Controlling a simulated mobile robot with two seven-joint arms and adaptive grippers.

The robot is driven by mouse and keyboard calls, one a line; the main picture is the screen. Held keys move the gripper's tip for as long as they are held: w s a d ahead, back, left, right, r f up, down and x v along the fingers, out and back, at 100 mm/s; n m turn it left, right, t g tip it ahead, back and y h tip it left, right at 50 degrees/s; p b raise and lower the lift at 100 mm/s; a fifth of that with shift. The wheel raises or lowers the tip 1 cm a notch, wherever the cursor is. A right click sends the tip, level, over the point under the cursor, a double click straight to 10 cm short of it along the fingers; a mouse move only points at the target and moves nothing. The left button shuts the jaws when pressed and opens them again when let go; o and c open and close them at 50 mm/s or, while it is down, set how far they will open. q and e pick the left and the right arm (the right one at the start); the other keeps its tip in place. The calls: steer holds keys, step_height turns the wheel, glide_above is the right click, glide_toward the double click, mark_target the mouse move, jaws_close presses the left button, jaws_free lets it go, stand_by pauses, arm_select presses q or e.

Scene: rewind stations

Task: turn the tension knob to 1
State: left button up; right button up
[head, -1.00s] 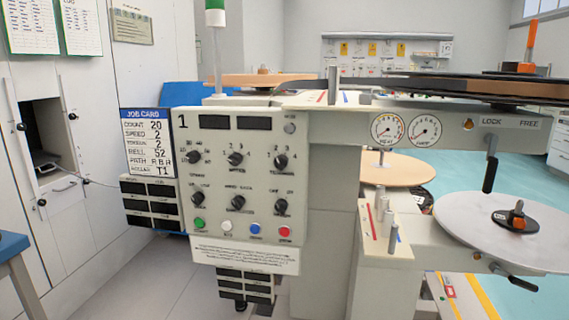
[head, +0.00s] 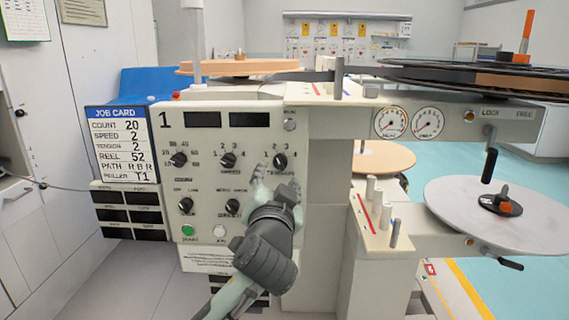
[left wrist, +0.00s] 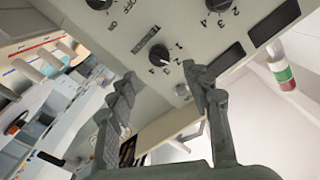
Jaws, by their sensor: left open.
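The tension knob (head: 280,160) is a black knob at the right end of the panel's upper row. Its white mark seems to point to the upper right, near 3, but is too small to be sure. It also shows in the left wrist view (left wrist: 157,54), with small numbers around it. My left gripper (head: 274,180) is open in front of the panel, just below the knob in the head view. In the left wrist view its fingers (left wrist: 162,85) are spread, one toward each side of the knob, with nothing between them. The lower right knob and nearby buttons are hidden behind the gripper in the head view.
The panel (head: 207,150) holds several other knobs and a green button (head: 187,230). A job card (head: 122,145) at its left reads tension 2. A pale reel (head: 495,212) and guide posts stand to the right. The floor at the lower left is clear.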

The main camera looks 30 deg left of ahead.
mark_target(280, 166)
arm_select(q)
steer(key=p+x, duration=0.1)
steer(key=x, duration=0.6)
steer(key=shift+w+f, duration=0.1)
arm_select(e)
steer(key=shift+g, duration=0.3)
steer(key=s+f, duration=0.2)
steer(key=f, duration=0.1)
steer(key=shift+s+d+f, duration=0.1)
steer(key=shift+d+f, duration=0.15)
steer(key=shift+d, duration=0.15)
arm_select(q)
steer(key=shift+c, duration=0.2)
jaws_close()
steer(key=shift+f+n, duration=0.1)
steer(key=shift+n, duration=0.2)
steer(key=n+b, duration=0.2)
steer(key=n, duration=0.1)
steer(key=shift+f, duration=0.1)
steer(key=n, duration=0.2)
steer(key=shift+n, duration=0.3)
steer(key=shift+n+b, duration=0.4)
steer(key=shift+n, duration=1)
arm_select(e)
steer(key=w+a+r, duration=0.1)
steer(key=w+r, duration=0.2)
steer(key=r, duration=0.4)
steer(key=shift+w+r+t, duration=0.35)
steer(key=shift+t, duration=0.05)
steer(key=shift+r, duration=0.1)
